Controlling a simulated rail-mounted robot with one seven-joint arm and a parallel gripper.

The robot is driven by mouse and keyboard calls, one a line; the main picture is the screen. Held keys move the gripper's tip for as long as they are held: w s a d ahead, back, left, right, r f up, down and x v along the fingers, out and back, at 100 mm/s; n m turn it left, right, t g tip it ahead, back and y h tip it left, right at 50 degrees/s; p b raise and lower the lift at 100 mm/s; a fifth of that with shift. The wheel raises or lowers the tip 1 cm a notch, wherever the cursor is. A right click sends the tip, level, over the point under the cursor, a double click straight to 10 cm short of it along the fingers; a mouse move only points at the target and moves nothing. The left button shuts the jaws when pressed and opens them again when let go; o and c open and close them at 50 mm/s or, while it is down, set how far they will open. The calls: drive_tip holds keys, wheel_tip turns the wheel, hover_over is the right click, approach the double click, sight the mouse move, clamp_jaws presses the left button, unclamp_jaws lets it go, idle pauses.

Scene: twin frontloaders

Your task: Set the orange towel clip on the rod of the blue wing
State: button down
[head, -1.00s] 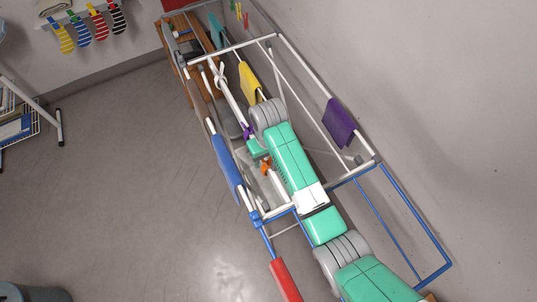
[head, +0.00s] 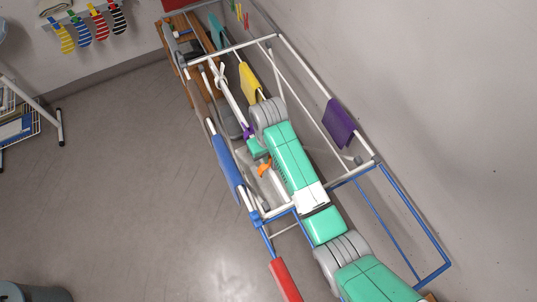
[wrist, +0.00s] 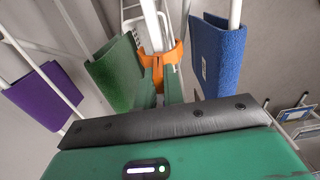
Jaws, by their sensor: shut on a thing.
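The orange towel clip (wrist: 160,66) is between the two green fingertips of my gripper (wrist: 159,80) in the wrist view, and the gripper is shut on it. A white rod lies behind or within the clip's jaws there; I cannot tell whether they touch. In the head view the clip (head: 265,170) shows below the gripper (head: 261,158), inside the white rack. The blue wing (head: 415,228) is the blue-tubed frame at the lower right, and my arm covers its middle. The clip is up and left of this wing, apart from it.
A blue towel (head: 227,166) hangs left of the gripper, and a purple towel (head: 341,123) and yellow towel (head: 249,83) hang on the rack. A green towel (wrist: 115,73) is close left in the wrist view. A red towel (head: 286,281) hangs lower. Floor at left is open.

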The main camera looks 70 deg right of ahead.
wheel_tip(320, 180, up, 2)
drive_tip(key=shift+r+p, duration=0.25)
drive_tip(key=shift+p, duration=0.15)
drive_tip(key=shift+r, duration=2.65)
drive_tip(key=shift+w, duration=0.1)
